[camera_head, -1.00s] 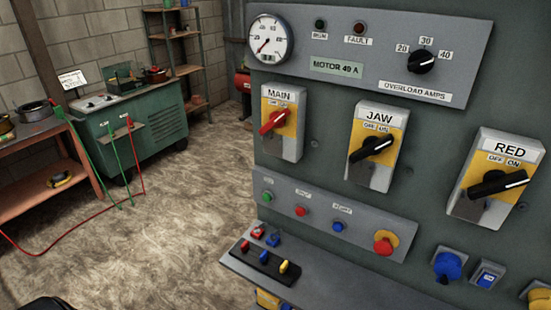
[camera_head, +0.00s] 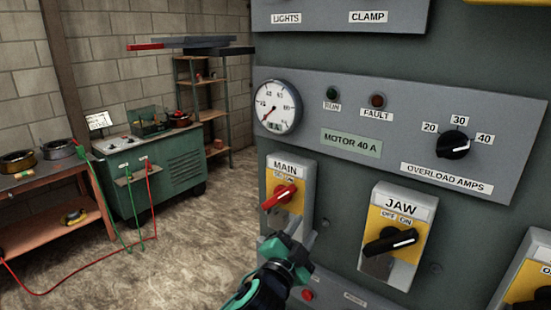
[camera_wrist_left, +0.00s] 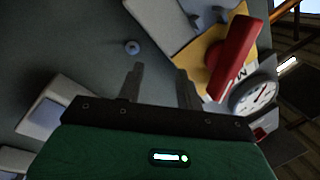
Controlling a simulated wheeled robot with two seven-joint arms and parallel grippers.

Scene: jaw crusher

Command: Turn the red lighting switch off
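A MAIN switch with a red handle (camera_head: 279,198) on a yellow plate is on the panel. To its right is the JAW switch (camera_head: 390,240) with a black handle. At the right edge a third yellow-plated switch (camera_head: 530,270) is cut off, its label hidden. A LIGHTS label (camera_head: 286,18) is at the top; what it belongs to is out of frame. My left gripper (camera_head: 305,238) is just below the MAIN switch. In the left wrist view its fingers (camera_wrist_left: 157,85) are apart and empty, with the red handle (camera_wrist_left: 232,55) beside them, not between them. My right gripper is not seen.
The panel also carries a gauge (camera_head: 276,107), lamps and an overload amps knob (camera_head: 455,144). A flat dark bar with a red end (camera_head: 150,46) shows at upper left. A green machine (camera_head: 150,170) and a bench stand behind.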

